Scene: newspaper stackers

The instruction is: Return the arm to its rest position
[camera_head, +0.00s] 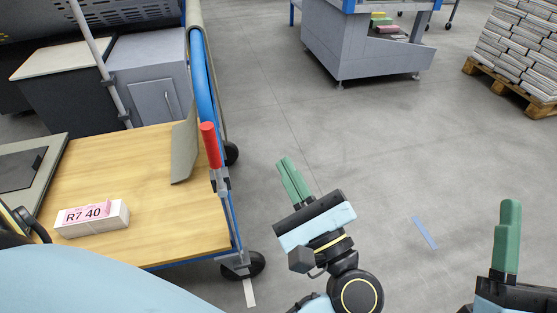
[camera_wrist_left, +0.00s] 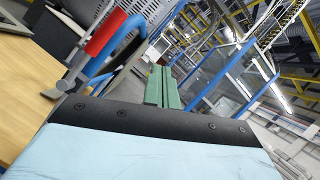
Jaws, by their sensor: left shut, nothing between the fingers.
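My left gripper (camera_head: 288,170) hangs over the open grey floor in the middle of the head view, to the right of the wooden-topped cart. Its green fingers are together with nothing between them. They also show together in the left wrist view (camera_wrist_left: 161,82), pointing up past the black gripper body. My right gripper (camera_head: 507,232) is partly in view at the lower right edge. Its green fingers point up, and I cannot tell if they are apart.
The cart (camera_head: 150,160) has a blue frame and a red-handled lever (camera_head: 210,145) near my left gripper. A white block labelled R7 40 (camera_head: 92,217) lies on it. A grey machine (camera_head: 365,45) and a pallet of paper stacks (camera_head: 515,50) stand farther back. The floor between is clear.

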